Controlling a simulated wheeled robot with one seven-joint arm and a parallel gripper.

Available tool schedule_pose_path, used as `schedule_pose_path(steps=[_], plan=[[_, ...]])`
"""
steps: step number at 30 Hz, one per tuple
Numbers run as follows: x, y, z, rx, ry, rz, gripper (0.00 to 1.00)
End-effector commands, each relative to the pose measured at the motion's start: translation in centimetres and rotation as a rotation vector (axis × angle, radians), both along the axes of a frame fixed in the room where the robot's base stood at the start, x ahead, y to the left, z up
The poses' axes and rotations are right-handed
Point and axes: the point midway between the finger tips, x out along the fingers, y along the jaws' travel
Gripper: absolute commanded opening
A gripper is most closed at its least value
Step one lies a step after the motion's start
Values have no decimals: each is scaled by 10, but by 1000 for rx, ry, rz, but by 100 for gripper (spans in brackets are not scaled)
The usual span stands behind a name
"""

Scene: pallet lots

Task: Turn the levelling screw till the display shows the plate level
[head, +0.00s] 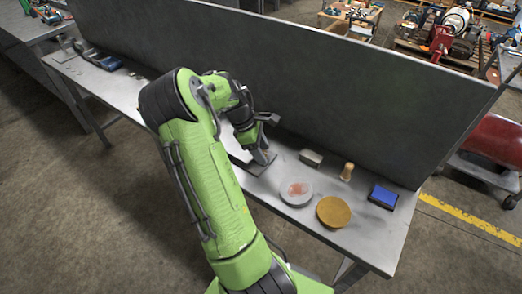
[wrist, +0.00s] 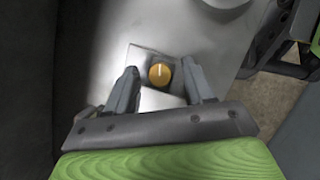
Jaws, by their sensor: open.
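In the wrist view an orange round knob (wrist: 160,74) with a pale line across its top, apparently the levelling screw, sits on a small metal plate (wrist: 140,58). My gripper (wrist: 163,80) is open, its two fingers on either side of the knob, with visible gaps and nothing held. In the head view my gripper (head: 263,157) points down over the dark plate (head: 240,163) on the bench, and the knob is hidden behind it. I cannot make out a display reading in either view.
The grey bench (head: 285,232) also holds a grey disc (head: 296,191) with a reddish top, a yellow disc (head: 333,211), a grey block (head: 311,157), a wooden-handled piece (head: 347,171) and a blue-topped pad (head: 383,196). A tall dark panel (head: 330,95) stands along its back.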

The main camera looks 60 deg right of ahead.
Motion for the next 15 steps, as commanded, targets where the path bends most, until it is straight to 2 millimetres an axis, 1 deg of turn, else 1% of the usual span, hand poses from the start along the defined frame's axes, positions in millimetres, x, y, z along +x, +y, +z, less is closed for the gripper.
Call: schedule_pose_path(steps=[2,9,12,15], plan=[[0,0,1,0,0,0,51],[0,0,1,0,0,0,14],[0,0,1,0,0,0,0],[0,0,1,1,0,-1,0]])
